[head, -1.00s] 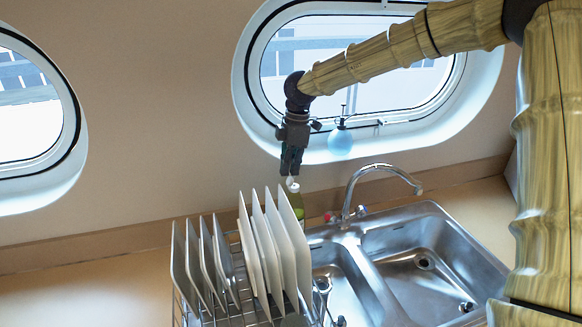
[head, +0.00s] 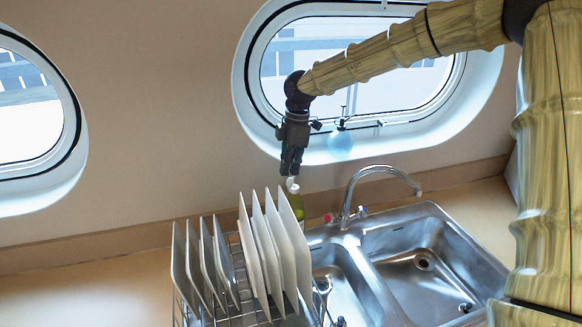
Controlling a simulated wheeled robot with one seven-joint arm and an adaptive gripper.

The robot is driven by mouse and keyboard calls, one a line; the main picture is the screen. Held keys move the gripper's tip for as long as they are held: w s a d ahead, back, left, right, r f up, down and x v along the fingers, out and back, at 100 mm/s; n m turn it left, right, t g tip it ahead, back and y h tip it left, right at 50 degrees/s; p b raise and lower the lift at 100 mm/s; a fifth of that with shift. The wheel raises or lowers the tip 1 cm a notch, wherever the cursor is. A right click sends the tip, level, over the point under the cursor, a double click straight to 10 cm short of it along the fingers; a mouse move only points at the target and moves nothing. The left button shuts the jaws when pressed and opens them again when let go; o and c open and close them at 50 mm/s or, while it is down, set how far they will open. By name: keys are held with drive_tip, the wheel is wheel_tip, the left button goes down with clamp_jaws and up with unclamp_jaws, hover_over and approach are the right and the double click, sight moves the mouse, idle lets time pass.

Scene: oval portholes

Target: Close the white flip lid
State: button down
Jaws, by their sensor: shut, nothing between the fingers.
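A green bottle (head: 297,203) stands on the counter behind the rack of plates, and the plates hide its lower part. Its white flip lid (head: 293,186) is at the top of the bottle. A small white part sticks up toward my fingertips, but it is too small to tell how far the lid is open. My gripper (head: 290,173) points down just above the lid, with its fingers shut and empty. I cannot tell whether the fingertips touch the lid.
A rack of white plates (head: 261,255) stands in front of the bottle. A chrome faucet (head: 349,192) and double steel sink (head: 425,250) lie to the right. A blue spray bottle (head: 340,143) is by the porthole behind. The left counter is clear.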

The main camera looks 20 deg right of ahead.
drive_tip(key=shift+r+p, duration=0.4)
drive_tip(key=shift+r, duration=0.25)
wheel_tip(320, 180, up, 11)
drive_tip(key=a+b, duration=0.2)
drive_tip(key=shift+f, duration=0.15)
drive_tip(key=c, duration=2)
unclamp_jaws()
drive_tip(key=shift+d+r, duration=0.2)
drive_tip(key=o, duration=0.5)
drive_tip(key=shift+h, duration=0.8)
drive_tip(key=f, duration=0.1)
drive_tip(key=d+f, duration=0.2)
drive_tip(key=shift+s+d+f+p, duration=0.15)
drive_tip(key=shift+d+f+p, duration=0.1)
drive_tip(key=shift+f+p, duration=0.05)
wheel_tip(320, 180, down, 11)
drive_tip(key=p, duration=0.3)
drive_tip(key=shift+p, duration=0.35)
